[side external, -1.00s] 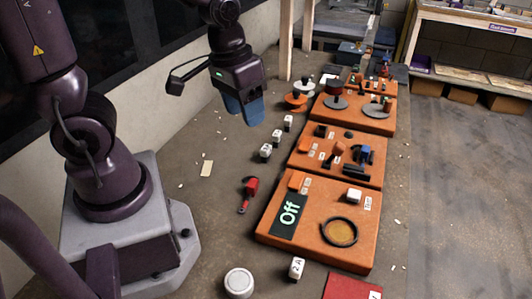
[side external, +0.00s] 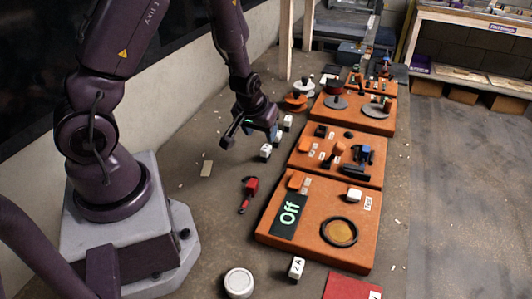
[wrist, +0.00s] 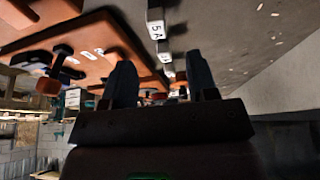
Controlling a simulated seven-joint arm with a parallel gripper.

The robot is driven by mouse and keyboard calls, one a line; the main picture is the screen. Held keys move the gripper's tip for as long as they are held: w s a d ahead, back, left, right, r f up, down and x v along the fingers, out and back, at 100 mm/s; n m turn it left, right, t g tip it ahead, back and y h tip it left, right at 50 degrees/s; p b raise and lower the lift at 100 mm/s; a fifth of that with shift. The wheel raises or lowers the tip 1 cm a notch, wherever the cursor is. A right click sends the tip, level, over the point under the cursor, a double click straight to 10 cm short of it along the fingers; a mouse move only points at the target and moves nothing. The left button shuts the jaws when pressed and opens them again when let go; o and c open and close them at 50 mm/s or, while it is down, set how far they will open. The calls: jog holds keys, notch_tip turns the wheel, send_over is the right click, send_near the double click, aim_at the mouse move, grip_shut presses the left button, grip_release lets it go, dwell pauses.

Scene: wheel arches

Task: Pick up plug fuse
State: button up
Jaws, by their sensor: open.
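Several small white block-like fuses stand on the bench. Three form a row left of the orange boards: a near one (side external: 265,151), a middle one (side external: 277,137) and a far one (side external: 288,121). Another white fuse marked "2A" (side external: 297,267) stands at the front, and a white block (side external: 354,195) sits on the nearest board. My gripper (side external: 273,131) is open and tilted over the row, its fingers partly hidden. In the wrist view its two dark fingers (wrist: 163,84) are apart, and a white fuse marked "5A" (wrist: 156,24) shows beyond them. I cannot tell which fuse is meant.
Orange boards with parts line the bench: a near one (side external: 270,238), a middle one (side external: 367,178) and a far one (side external: 385,128). A red-handled tool (side external: 249,190) and a round white piece (side external: 239,282) lie on the bench. Bare bench (side external: 215,215) lies left of the near board.

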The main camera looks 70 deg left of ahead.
aim_at(266, 147)
jog(key=shift+x, duration=3.75)
jog(key=shift+s+d, duration=0.1)
jog(key=shift+d, duration=0.1)
grip_shut()
